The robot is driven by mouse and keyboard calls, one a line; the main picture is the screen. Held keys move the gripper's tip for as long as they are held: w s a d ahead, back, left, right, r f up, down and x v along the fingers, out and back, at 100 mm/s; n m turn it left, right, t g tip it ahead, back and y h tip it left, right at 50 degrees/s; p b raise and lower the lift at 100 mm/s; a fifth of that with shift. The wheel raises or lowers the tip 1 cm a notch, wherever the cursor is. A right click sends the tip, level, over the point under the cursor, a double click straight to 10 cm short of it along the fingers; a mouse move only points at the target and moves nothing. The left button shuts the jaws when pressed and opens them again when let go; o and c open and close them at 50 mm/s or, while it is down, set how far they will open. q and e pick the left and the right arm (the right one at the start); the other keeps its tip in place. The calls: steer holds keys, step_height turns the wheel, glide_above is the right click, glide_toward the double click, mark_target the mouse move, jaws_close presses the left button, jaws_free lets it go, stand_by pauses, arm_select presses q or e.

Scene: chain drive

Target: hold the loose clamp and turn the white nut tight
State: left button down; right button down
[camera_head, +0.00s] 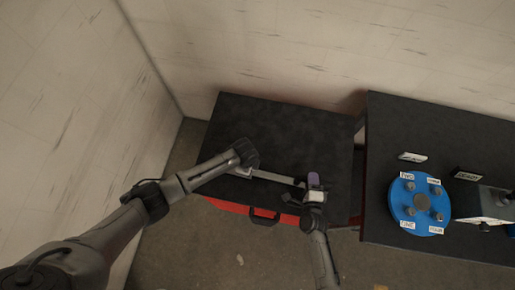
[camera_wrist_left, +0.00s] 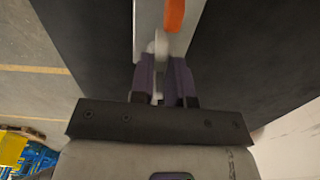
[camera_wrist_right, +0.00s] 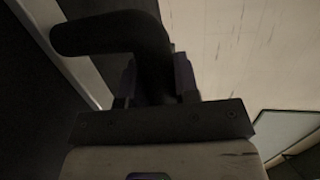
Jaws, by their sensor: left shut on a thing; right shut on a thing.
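The clamp (camera_head: 272,176) shows as a long pale bar lying across the near part of the black-topped bench, between my two grippers. In the left wrist view, my left gripper (camera_wrist_left: 164,75) has its purple fingers closed around a pale rounded part (camera_wrist_left: 159,45), which looks like the white nut, beside a pale bar with an orange patch (camera_wrist_left: 174,14). My right gripper (camera_head: 314,182) is at the bar's right end. In the right wrist view, its fingers (camera_wrist_right: 158,78) are shut on a thick dark bent part (camera_wrist_right: 110,35), seemingly the clamp's handle. The grip contacts are partly hidden.
The bench (camera_head: 275,120) has a black top, free behind the clamp, and a red front with a dark handle (camera_head: 264,215). A second black table (camera_head: 440,135) at right holds a blue labelled disc (camera_head: 419,203) and a boxy device (camera_head: 480,204). Walls stand behind and left.

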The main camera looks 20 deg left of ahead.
arm_select(q)
steer(key=shift+w+m, duration=0.1)
steer(key=shift+m, duration=0.5)
arm_select(e)
steer(key=shift+f, duration=0.1)
arm_select(q)
steer(key=shift+m, duration=0.3)
steer(key=c, duration=1.1)
jaws_free()
step_height(320, 180, up, 12)
arm_select(e)
steer(key=c, duration=0.8)
jaws_free()
